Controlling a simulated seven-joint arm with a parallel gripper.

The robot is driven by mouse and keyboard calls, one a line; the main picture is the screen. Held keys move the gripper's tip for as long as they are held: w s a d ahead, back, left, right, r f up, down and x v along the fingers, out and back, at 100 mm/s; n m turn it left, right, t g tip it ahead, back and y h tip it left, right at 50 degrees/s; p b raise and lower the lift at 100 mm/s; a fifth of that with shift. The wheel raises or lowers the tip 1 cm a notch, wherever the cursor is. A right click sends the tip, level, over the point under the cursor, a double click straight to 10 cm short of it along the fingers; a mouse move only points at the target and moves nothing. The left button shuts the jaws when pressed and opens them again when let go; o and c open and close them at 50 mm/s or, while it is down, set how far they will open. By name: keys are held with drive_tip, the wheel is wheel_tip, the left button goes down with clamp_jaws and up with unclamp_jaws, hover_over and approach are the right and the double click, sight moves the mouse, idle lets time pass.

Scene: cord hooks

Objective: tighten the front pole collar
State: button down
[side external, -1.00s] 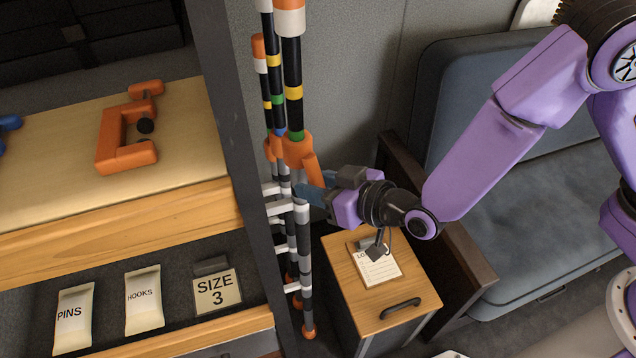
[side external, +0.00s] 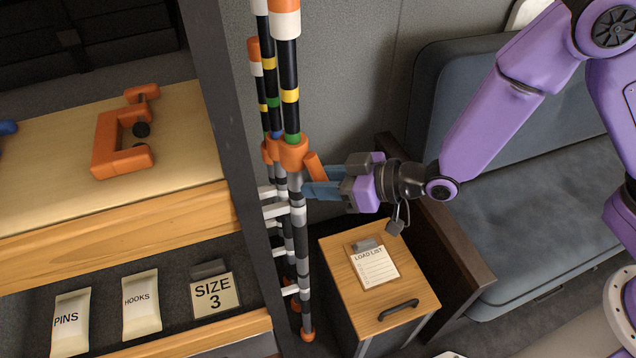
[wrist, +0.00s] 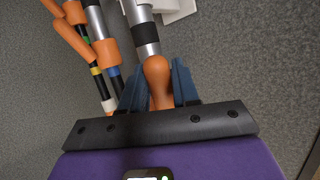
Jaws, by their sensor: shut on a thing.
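The front pole (side external: 290,95) stands upright, banded black, white, yellow and green. Its orange collar (side external: 292,153) sits partway up, with a short orange lever (side external: 315,166) slanting down to the right. My gripper (side external: 312,189) comes in from the right, its blue fingers at the lever's lower end. In the wrist view, my gripper (wrist: 158,88) has a blue finger on each side of the orange lever (wrist: 157,72) and is shut on it. The lever's tip is hidden between the fingers in the side view.
Other banded poles with orange collars (side external: 268,150) stand close behind. White pegs (side external: 276,211) project below. A dark post (side external: 225,120) and a wooden shelf with an orange clamp (side external: 108,145) are left. A small cabinet (side external: 345,290) is below, a grey-blue seat (side external: 520,210) to the right.

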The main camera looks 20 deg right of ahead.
drive_tip(key=shift+w+d+n+g+y, duration=0.4)
drive_tip(key=shift+w+n+g, duration=0.3)
drive_tip(key=shift+n+g, duration=1.05)
drive_tip(key=shift+w+d+n+g+y, duration=0.3)
drive_tip(key=shift+w+n+g+y, duration=0.35)
drive_tip(key=shift+n+g, duration=1.15)
drive_tip(key=shift+w+d+n+g+y, duration=0.35)
drive_tip(key=shift+w+n+g, duration=0.45)
drive_tip(key=shift+n+g, duration=0.95)
drive_tip(key=shift+g, duration=0.5)
drive_tip(key=c, duration=1)
unclamp_jaws()
drive_tip(key=shift+o, duration=0.2)
drive_tip(key=v, duration=1.7)
drive_tip(key=shift+r, duration=0.25)
